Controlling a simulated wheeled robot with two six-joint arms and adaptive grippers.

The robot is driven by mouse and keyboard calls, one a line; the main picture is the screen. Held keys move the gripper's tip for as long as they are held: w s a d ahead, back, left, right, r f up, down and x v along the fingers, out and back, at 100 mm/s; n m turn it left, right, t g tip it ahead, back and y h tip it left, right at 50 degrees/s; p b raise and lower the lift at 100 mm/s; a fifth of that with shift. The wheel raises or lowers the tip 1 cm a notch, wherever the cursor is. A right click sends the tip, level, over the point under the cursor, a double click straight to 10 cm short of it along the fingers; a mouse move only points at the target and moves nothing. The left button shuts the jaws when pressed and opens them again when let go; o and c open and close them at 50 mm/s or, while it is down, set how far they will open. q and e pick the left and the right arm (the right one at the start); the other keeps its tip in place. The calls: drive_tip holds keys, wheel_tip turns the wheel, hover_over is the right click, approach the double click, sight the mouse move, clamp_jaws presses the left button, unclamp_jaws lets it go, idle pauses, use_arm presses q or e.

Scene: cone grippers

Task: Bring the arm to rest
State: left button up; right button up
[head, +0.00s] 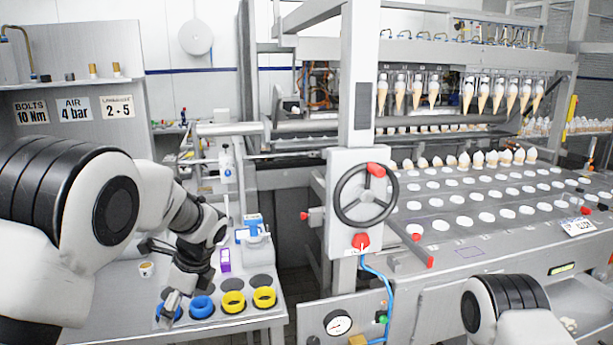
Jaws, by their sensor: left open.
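My left arm comes in from the left and bends down over the white side table (240,323). My left gripper (170,305) points down at the table's front left, close to the blue rings. It is open, and I see nothing held in it. Part of its fingers is hard to make out against the arm. My right arm shows only as a white and black link at the lower right; its gripper is outside the picture.
Blue rings (202,307) and yellow rings (264,297) sit along the table's front. A purple box (225,260) and a small cup (146,269) stand behind. The cone machine, with its handwheel (366,195) and red-tipped lever (412,246), stands to the right.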

use_arm(q)
wheel_tip(320, 180, down, 8)
drive_tip(key=r+g, duration=0.1)
drive_tip(key=g, duration=0.1)
drive_tip(key=s+a+f+n+g+h, duration=0.1)
drive_tip(key=s+f+n+g+h, duration=0.25)
drive_tip(key=s+f, duration=1.8)
drive_tip(key=s+d+f+n+h, duration=0.1)
drive_tip(key=s+f+n, duration=0.1)
drive_tip(key=s+n, duration=0.5)
drive_tip(key=s+d+f+n+h, duration=0.1)
drive_tip(key=s+f+n, duration=0.15)
drive_tip(key=s, duration=0.75)
drive_tip(key=w+n+t, duration=0.1)
drive_tip(key=n, duration=0.1)
drive_tip(key=w+n+t, duration=0.2)
drive_tip(key=w+r+n+t+y, duration=0.1)
drive_tip(key=n+t, duration=0.1)
drive_tip(key=n, duration=0.1)
drive_tip(key=shift+w+a, duration=0.25)
drive_tip(key=shift+w, duration=0.15)
